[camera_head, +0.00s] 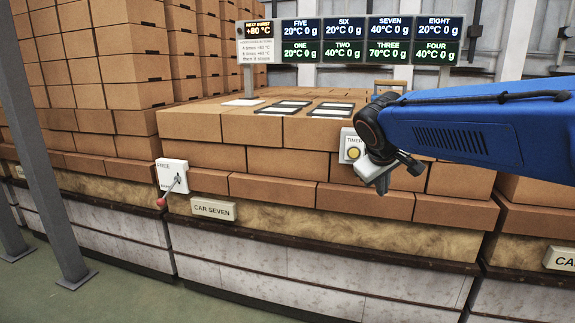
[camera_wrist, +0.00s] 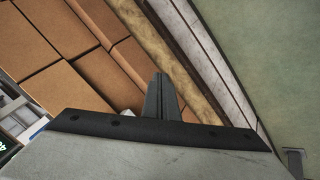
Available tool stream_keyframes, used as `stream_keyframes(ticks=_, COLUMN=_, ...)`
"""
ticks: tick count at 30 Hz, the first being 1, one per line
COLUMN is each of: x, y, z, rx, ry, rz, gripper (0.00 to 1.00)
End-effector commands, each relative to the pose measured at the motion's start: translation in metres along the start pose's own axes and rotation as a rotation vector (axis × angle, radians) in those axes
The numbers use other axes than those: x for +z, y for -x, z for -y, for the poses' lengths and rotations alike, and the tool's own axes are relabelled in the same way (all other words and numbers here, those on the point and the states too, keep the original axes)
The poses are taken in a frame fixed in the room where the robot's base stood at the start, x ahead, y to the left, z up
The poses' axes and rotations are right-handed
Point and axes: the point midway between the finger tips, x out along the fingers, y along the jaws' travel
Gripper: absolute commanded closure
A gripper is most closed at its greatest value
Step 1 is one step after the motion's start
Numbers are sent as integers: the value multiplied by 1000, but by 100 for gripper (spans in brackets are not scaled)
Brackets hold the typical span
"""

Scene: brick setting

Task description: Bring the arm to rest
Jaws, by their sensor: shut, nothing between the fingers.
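My gripper (camera_head: 382,186) hangs at the end of my blue arm in the head view, in front of the brick stack on the car labelled CAR SEVEN. It appears just below the white TIMER box (camera_head: 350,146) with its yellow button and partly covers that box. In the wrist view the two fingers (camera_wrist: 160,95) are together with nothing between them. Bricks, a tan layer and the pale car side show beyond them.
A white lever box (camera_head: 172,176) with a red-knobbed lever is at the left. Dark-framed plates (camera_head: 285,107) lie on the stack top. A display board (camera_head: 345,41) stands behind. Taller brick stacks (camera_head: 110,60) rise at the back left. Green floor (camera_head: 110,296) is open at the front left.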

Motion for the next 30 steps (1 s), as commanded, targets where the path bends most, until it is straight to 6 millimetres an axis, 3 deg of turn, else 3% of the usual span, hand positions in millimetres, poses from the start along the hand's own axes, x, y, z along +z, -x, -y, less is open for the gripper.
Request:
stream_keyframes(ticks=1, x=23, y=4, z=1, rx=-16, ry=-27, rz=8, gripper=100)
stream_keyframes(ticks=8, x=115, y=14, z=24, rx=-107, ry=-146, rz=44, gripper=100)
stream_keyframes(ticks=18, x=239, y=20, z=80, rx=-235, ry=-326, rz=81, gripper=100)
stream_keyframes(ticks=24, x=291, y=18, z=115, rx=-296, ry=-416, rz=93, gripper=100)
stream_keyframes(ticks=30, x=312, y=16, z=133, rx=-325, ry=-456, rz=96, gripper=100)
